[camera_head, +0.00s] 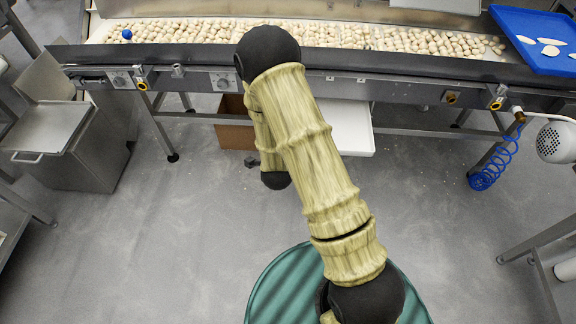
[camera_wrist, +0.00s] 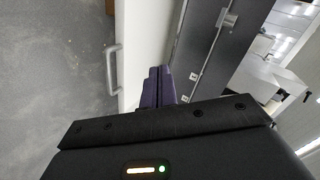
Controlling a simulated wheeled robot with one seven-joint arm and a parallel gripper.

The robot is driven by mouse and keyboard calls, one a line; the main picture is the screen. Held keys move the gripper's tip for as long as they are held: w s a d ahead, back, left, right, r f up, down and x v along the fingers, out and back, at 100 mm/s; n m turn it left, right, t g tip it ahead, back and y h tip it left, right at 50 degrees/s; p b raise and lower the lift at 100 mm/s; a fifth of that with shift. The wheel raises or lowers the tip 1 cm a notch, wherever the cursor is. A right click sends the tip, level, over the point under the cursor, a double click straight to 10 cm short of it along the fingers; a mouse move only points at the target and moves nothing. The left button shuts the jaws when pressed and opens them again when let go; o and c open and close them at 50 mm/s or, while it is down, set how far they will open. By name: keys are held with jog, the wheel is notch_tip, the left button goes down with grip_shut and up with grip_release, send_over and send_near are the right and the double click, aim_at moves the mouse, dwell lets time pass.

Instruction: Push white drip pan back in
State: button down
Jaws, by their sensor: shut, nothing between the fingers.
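The white drip pan (camera_head: 348,128) sticks out from under the conveyor in the head view, to the right of my arm, which hides part of it. In the wrist view the pan (camera_wrist: 140,45) shows as a white panel with a pale bar handle (camera_wrist: 111,72) on its left edge. My gripper (camera_wrist: 160,84) is shut and empty, its dark fingers together in front of the white panel. I cannot tell whether the fingertips touch the pan. In the head view my arm hides the gripper.
The conveyor (camera_head: 420,62) carries many pasta pieces, with a blue tray (camera_head: 540,60) at its right end. A brown box (camera_head: 233,130) stands under it, beside the pan. A steel bin (camera_head: 95,155) stands at left. A blue coiled hose (camera_head: 497,160) hangs at right. The floor in front is clear.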

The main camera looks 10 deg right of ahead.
jog(key=s+f+m+t+h+b, duration=0.1)
jog(key=s+f+m+t+b, duration=0.1)
jog(key=f+b, duration=0.3)
jog(key=s+f+m+t+h+b, duration=0.1)
jog(key=f+b, duration=0.5)
jog(key=f, duration=0.7)
jog(key=s+m+t, duration=0.1)
jog(key=t, duration=0.1)
jog(key=shift+s+a+m+t, duration=0.15)
jog(key=shift+a+m+t, duration=0.05)
jog(key=shift+m+t, duration=0.2)
jog(key=shift+r, duration=0.1)
jog(key=b+x, duration=0.4)
jog(key=x, duration=1)
